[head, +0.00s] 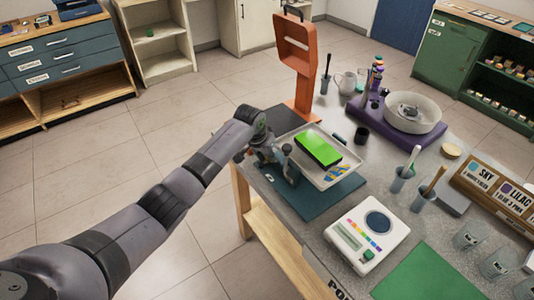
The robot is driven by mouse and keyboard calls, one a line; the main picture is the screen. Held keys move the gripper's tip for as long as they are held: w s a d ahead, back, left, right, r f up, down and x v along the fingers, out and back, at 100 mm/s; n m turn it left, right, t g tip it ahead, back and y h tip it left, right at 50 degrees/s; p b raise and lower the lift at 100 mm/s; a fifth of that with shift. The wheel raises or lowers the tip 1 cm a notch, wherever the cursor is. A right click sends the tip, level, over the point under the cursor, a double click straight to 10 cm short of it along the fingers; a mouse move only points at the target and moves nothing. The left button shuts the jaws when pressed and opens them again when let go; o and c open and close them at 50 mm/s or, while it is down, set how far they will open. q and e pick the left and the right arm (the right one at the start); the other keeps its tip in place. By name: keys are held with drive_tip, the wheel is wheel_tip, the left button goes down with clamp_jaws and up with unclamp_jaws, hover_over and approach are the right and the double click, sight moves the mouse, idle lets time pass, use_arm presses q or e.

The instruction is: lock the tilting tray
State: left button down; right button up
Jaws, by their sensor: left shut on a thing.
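The tilting tray (326,182) is a pale, shallow tray above a dark teal base (305,199) at the table's left end. A bright green block (318,149) lies in it, with blue and yellow stripes showing beside the block. A small dark handle (338,138) shows at its far right edge. My left gripper (284,164) is at the tray's near left edge, shut on it there. The fingers and arm hide the part held, so I cannot tell exactly which part it is. No lock is clearly visible. My right gripper is out of view.
An orange stand (299,60) rises behind the tray. A purple base with a white bowl (413,108), cups with tools (402,178) and a white device with a dial (366,233) stand to the right. A green mat (430,274) lies in front.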

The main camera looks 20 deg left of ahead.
use_arm(q)
drive_tip(key=c, duration=1.5)
unclamp_jaws()
drive_tip(key=v, duration=1.2)
